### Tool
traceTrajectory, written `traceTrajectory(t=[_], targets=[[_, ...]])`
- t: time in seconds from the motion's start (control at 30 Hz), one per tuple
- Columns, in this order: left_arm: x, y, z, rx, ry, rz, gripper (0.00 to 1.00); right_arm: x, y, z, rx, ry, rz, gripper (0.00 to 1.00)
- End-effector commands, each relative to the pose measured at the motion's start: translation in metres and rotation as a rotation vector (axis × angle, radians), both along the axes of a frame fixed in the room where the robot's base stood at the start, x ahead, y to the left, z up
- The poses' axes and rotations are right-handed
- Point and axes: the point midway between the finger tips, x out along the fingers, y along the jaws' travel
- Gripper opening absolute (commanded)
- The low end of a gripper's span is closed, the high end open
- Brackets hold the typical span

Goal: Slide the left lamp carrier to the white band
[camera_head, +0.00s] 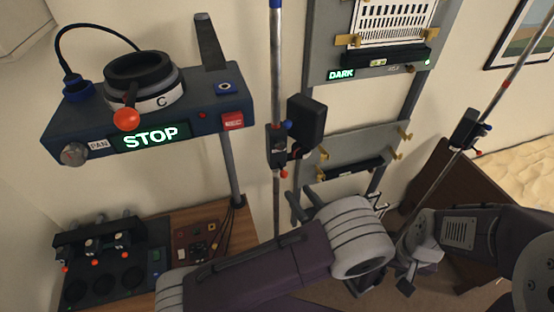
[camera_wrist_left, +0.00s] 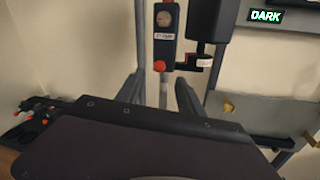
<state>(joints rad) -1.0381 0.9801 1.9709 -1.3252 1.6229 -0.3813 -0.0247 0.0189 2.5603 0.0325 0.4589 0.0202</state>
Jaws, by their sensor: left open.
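The left lamp carrier (camera_head: 278,147) is a dark block on the upright left pole (camera_head: 276,80), with a black lamp head (camera_head: 306,122) on its right side and an orange knob below. The carrier also shows in the wrist view (camera_wrist_left: 165,35), with the lamp head (camera_wrist_left: 207,20) beside it. I cannot make out a white band on the pole. My left gripper (camera_head: 300,192) is open and empty, below and to the right of the carrier. In the wrist view its fingers (camera_wrist_left: 155,80) stand apart, with the pole showing between and beyond them. My right gripper (camera_head: 405,282) is small and partly hidden.
A dark console (camera_head: 205,105) with a STOP sign and a ring marked C juts out at upper left. A grey panel (camera_head: 385,68) marked DARK stands behind the lamp. A second carrier (camera_head: 468,130) sits on the slanted right pole. A bench (camera_head: 235,235) with parts is at lower left.

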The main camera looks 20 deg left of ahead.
Motion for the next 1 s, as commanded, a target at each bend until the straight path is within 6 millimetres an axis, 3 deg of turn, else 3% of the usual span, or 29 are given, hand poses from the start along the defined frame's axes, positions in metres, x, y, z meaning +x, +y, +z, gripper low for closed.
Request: traceTrajectory(t=[0.5, 0.83, 0.87, 1.0], targets=[[0.058, 0.061, -0.002, -0.007, 0.001, 0.009, 0.45, 0.000, 0.000, -0.003, 0.000, 0.000, 0.000, 0.49], [0.064, 0.067, -0.002, -0.006, 0.001, 0.006, 0.45, 0.000, 0.000, -0.003, 0.000, 0.000, 0.000, 0.49], [0.064, 0.066, -0.002, -0.006, 0.001, 0.006, 0.42, 0.000, 0.000, -0.003, 0.000, 0.000, 0.000, 0.49], [0.063, 0.066, -0.002, -0.007, 0.001, 0.007, 0.03, 0.000, 0.000, -0.003, 0.000, 0.000, 0.000, 0.49]])
